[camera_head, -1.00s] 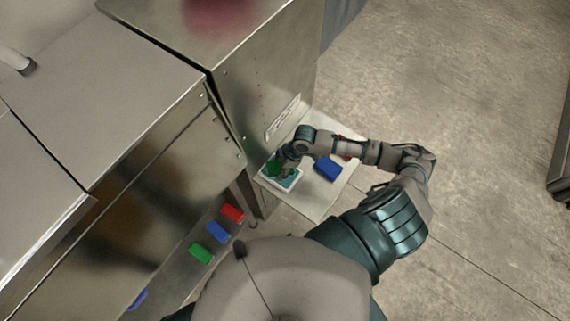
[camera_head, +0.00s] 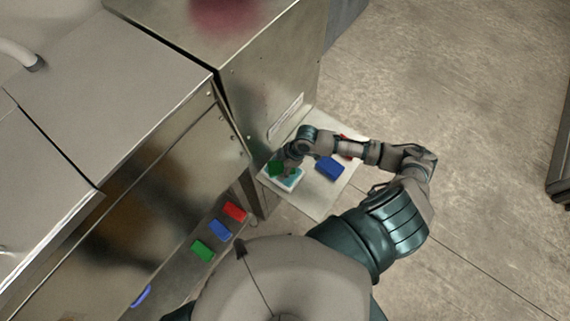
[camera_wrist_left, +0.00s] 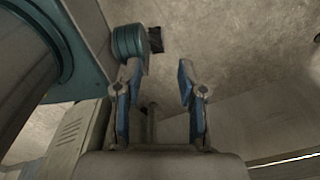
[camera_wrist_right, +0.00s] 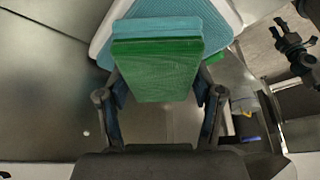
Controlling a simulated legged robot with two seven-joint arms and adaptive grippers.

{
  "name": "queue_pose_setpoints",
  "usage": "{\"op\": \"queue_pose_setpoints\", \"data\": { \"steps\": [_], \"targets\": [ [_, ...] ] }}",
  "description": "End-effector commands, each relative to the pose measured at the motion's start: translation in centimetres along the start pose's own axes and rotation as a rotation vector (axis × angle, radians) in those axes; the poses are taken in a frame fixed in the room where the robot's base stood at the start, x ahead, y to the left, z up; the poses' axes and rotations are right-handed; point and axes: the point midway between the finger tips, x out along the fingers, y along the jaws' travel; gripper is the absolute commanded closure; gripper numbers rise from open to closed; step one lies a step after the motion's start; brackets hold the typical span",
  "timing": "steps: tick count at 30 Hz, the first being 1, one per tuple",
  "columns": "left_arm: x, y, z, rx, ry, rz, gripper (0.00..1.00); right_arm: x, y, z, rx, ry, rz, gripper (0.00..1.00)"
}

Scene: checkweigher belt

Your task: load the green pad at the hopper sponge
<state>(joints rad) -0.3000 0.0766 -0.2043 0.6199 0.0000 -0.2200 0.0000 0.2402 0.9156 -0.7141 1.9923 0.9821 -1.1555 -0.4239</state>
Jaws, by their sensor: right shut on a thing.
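The green pad (camera_head: 276,168) is a flat block in my right gripper (camera_head: 286,169). In the right wrist view the pad (camera_wrist_right: 160,70) lies between the two fingers, which are shut on it (camera_wrist_right: 162,92). A teal sponge (camera_wrist_right: 172,27) in a white tray (camera_head: 295,184) is just beyond and below the pad. I cannot tell whether pad and sponge touch. In the left wrist view my left gripper (camera_wrist_left: 158,85) is open with nothing between its fingers.
On the plate (camera_head: 318,205) a blue block (camera_head: 329,168) lies right of the tray, and a red object is partly hidden behind my arm. Red (camera_head: 235,211), blue (camera_head: 220,229) and green (camera_head: 203,250) blocks lie on the lower ledge. A metal cabinet (camera_head: 250,70) stands behind the tray.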

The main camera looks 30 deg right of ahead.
Motion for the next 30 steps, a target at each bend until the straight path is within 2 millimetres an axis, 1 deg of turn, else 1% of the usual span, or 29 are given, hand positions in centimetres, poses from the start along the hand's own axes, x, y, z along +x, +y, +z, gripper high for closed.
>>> {"op": "queue_pose_setpoints", "data": {
  "steps": [3, 9, 13, 18, 21, 25, 30],
  "targets": [
    [-0.1, -1.0, 0.2, -0.002, -0.002, -0.012, 0.6, 0.0, 0.1, 0.4, 0.003, 0.002, -0.003, 0.62],
    [-0.2, -1.7, 0.3, -0.002, -0.004, -0.021, 0.6, -0.1, 0.4, 0.9, 0.003, 0.007, -0.004, 0.62],
    [-0.2, -1.4, 0.2, -0.003, -0.003, -0.017, 0.6, -0.1, 0.5, 1.1, 0.004, 0.008, -0.004, 0.62],
    [-0.2, 0.3, -0.1, -0.005, 0.001, 0.003, 0.6, 0.0, 0.3, 0.7, 0.002, 0.004, -0.003, 0.62],
    [-0.3, 0.9, -0.2, -0.003, 0.003, 0.01, 0.6, 0.0, 0.2, 0.6, 0.002, 0.003, -0.003, 0.62],
    [-0.4, 0.7, -0.2, -0.002, 0.002, 0.008, 0.6, 0.0, 0.1, 0.3, 0.002, 0.001, -0.002, 0.62],
    [-0.5, -0.4, 0.0, 0.0, 0.0, -0.005, 0.6, 0.0, 0.1, 0.3, 0.002, 0.001, -0.003, 0.62]
  ]
}}
